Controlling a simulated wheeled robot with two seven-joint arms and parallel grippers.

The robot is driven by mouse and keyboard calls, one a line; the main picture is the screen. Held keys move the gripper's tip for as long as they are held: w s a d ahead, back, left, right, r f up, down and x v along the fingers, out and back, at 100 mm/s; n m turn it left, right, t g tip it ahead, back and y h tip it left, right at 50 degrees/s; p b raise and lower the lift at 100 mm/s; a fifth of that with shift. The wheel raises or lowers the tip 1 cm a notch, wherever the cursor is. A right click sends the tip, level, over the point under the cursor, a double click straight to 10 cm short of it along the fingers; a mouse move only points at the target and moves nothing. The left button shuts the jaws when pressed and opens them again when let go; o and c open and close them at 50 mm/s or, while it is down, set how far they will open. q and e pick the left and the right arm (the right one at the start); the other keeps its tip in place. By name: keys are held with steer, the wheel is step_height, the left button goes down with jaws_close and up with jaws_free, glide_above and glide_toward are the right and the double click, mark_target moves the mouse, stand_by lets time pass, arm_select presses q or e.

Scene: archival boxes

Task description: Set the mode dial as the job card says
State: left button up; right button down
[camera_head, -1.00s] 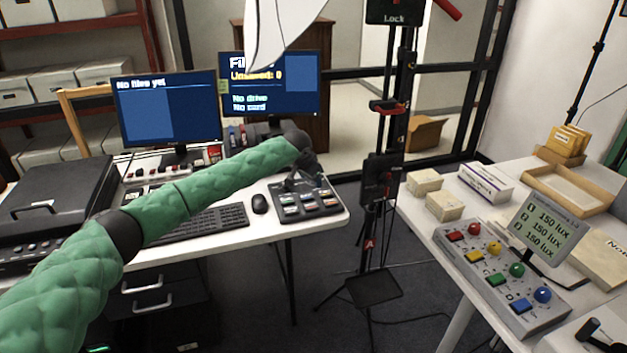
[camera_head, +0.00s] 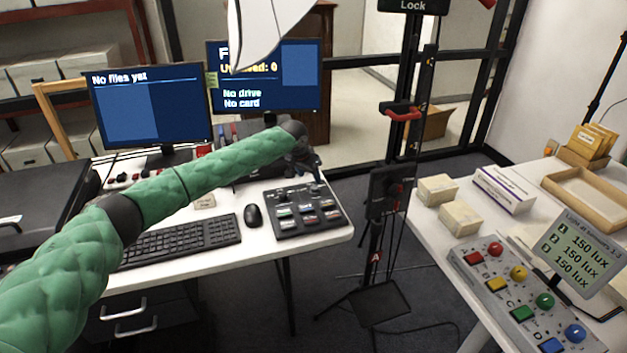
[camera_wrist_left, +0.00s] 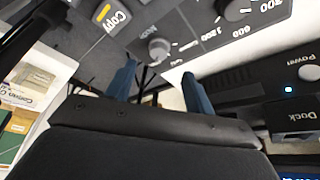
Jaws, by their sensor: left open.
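The dark control panel (camera_head: 290,222) lies on the white desk, with small knobs along its back edge and labelled keys in front. In the left wrist view the grey mode dial (camera_wrist_left: 159,49) sits on the panel beside a partly legible label; its setting is too small to read. A larger dial (camera_wrist_left: 232,8) with numbers such as 300 and 600 is to its right. My left gripper (camera_wrist_left: 160,78) is open and empty, its blue fingertips apart and short of the mode dial in that view. In the head view it (camera_head: 303,160) hangs above the panel's back edge. My right gripper is not in view.
A mouse (camera_head: 253,215) and keyboard (camera_head: 180,242) lie left of the panel. Two monitors, the left one (camera_head: 150,105) reading "No files yet", stand behind. A black stand (camera_head: 385,210) rises right of the desk. A button box (camera_head: 520,295) is on the right table.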

mark_target(314, 187)
arm_select(q)
steer(key=shift+d+f, duration=0.15)
steer(key=shift+f, duration=0.1)
steer(key=p+x, duration=0.1)
steer(key=x, duration=0.4)
steer(key=shift+w+f, duration=0.1)
steer(key=shift+w, duration=0.05)
steer(key=shift+d+f, duration=0.1)
steer(key=shift+f, duration=0.4)
steer(key=shift+w+f, duration=0.1)
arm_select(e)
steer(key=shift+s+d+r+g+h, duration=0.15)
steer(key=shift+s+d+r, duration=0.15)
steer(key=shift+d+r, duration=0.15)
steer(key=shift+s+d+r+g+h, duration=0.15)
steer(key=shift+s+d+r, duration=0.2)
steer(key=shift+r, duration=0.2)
arm_select(q)
steer(key=shift+c, duration=0.2)
steer(key=c, duration=0.9)
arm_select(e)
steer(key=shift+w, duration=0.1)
